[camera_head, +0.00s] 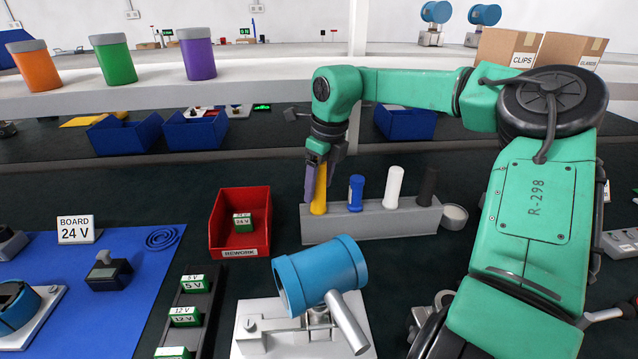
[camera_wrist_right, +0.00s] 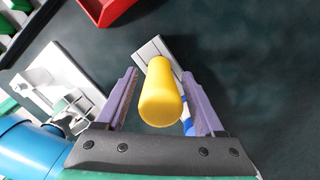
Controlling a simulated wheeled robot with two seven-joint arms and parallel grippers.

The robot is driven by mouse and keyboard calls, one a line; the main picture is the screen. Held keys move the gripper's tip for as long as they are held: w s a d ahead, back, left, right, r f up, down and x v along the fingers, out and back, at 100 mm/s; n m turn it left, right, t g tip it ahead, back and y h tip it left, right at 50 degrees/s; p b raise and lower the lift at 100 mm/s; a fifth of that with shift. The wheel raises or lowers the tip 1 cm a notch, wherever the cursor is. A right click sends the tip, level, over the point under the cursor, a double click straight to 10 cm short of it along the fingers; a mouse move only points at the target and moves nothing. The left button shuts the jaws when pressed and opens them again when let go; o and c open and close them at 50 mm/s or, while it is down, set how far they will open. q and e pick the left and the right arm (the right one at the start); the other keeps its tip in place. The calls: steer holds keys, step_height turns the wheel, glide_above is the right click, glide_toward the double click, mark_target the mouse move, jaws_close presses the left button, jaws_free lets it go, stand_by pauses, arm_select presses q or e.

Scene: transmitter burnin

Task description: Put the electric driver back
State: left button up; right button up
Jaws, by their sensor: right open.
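A grey rack (camera_head: 400,222) holds a row of upright tools: a yellow-handled one (camera_head: 319,202), a blue one (camera_head: 356,193), a white one (camera_head: 393,187) and a black one (camera_head: 427,187). I cannot tell from the pictures which is the electric driver. My right gripper (camera_head: 320,188) is over the rack's left end, with purple fingers on either side of the yellow handle. In the right wrist view, the yellow handle (camera_wrist_right: 160,95) is between the open fingers (camera_wrist_right: 160,76), with gaps at both sides. The rack (camera_wrist_right: 152,48) shows behind it. My left gripper is out of view.
A red rework bin (camera_head: 240,240) with a green block stands left of the rack. A blue cylinder on a fixture (camera_head: 318,275) is in front of it. A small round dish (camera_head: 454,216) is at the rack's right end. A blue mat (camera_head: 130,265) lies left.

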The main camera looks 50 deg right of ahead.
step_height(320, 180, up, 12)
steer(key=s+p, duration=0.1)
steer(key=s, duration=0.1)
steer(key=shift+d+r, duration=0.15)
stand_by(0.4)
